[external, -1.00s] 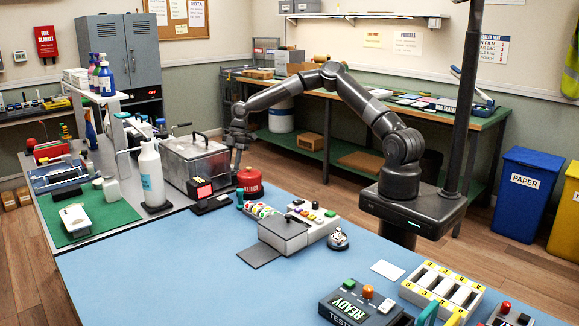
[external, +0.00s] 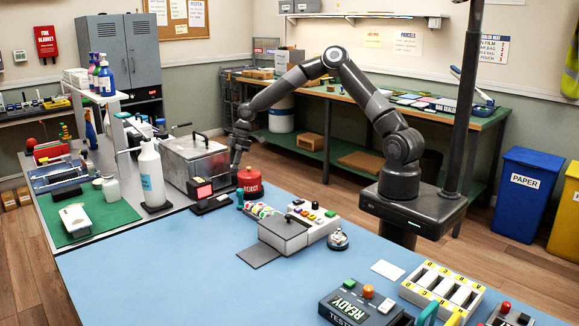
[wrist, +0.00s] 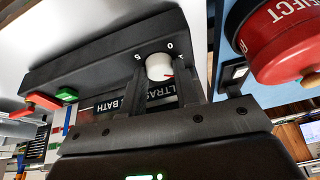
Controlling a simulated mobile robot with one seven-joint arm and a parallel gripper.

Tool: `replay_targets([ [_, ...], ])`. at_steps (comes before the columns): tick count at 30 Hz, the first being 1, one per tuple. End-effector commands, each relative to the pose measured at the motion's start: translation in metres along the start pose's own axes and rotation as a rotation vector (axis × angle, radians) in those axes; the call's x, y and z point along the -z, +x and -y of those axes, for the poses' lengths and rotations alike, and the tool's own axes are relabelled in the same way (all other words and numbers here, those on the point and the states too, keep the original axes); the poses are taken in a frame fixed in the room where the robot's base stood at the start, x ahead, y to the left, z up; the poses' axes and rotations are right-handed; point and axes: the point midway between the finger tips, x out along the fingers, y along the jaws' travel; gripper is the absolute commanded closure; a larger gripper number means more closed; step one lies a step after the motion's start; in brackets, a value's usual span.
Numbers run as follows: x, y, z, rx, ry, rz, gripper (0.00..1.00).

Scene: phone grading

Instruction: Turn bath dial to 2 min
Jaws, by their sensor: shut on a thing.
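The ultrasonic bath (external: 195,163) is a grey metal tank at the left bench's near end. Its dial (wrist: 157,66) is a white round knob with a red mark on the dark control box (wrist: 100,50) in the wrist view. The figures 5 and 0 show around the knob; a further figure at its right is partly hidden. The red mark points to the lower right, near that figure. My gripper (wrist: 162,78) is shut on the dial, one finger on each side. In the external view my gripper (external: 237,160) is beside the bath, and the dial is hidden.
A red REJECT container (external: 250,184) stands close to my gripper's right. The control box also carries a red switch (wrist: 42,101) and a green button (wrist: 67,95). A white spray bottle (external: 151,175) stands left of the bath.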

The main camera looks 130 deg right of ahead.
Motion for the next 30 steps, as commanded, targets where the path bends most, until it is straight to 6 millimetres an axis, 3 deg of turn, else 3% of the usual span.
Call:
replay_targets([
  [15, 0.0013, 0.0001, 0.0033, -0.129, 0.307, -0.011, 0.94],
  [30, 0.0010, 0.0005, 0.0035, -0.151, 0.366, -0.014, 0.94],
])
